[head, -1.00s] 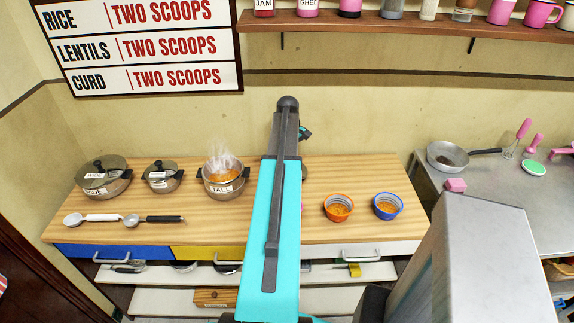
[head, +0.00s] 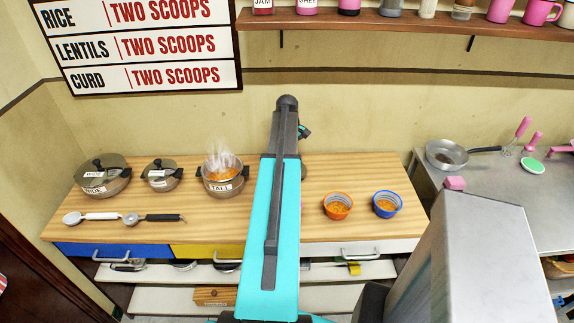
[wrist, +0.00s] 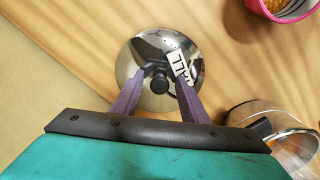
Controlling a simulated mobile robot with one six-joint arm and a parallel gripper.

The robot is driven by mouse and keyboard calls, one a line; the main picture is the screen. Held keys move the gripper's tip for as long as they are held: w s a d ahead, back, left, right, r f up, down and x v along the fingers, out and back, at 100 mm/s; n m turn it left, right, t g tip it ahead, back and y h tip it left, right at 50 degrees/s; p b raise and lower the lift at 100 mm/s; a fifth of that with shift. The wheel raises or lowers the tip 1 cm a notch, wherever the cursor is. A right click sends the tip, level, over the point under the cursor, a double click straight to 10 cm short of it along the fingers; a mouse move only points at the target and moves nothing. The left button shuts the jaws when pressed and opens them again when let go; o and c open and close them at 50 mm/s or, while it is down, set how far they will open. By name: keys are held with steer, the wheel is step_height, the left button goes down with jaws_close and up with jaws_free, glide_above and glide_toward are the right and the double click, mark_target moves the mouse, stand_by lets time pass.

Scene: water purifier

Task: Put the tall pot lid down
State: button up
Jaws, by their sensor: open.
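The tall pot lid (wrist: 140,52), a shiny round lid with a dark knob (wrist: 159,82) and a white label, shows in the wrist view. It appears to lie flat on the wooden counter (wrist: 60,50), knob up. My gripper (wrist: 157,84) is open, its two purple fingers on either side of the knob with gaps showing. In the head view my arm hides the lid and the gripper. The tall pot (head: 222,186) stands uncovered and steaming, with orange food inside. A pot's edge, likely the same one, shows in the wrist view (wrist: 285,130).
The wide pot (head: 118,184) and a smaller pot (head: 163,182) stand lidded at the left. Two ladles (head: 155,218) lie in front of them. An orange bowl (head: 337,213) and a blue bowl (head: 387,211) stand right of my arm. A pink-rimmed bowl (wrist: 268,14) is near the lid.

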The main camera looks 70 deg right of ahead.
step_height(320, 180, up, 12)
steer(key=b, duration=0.3)
stand_by(0.6)
stand_by(0.6)
steer(key=shift+w, duration=0.15)
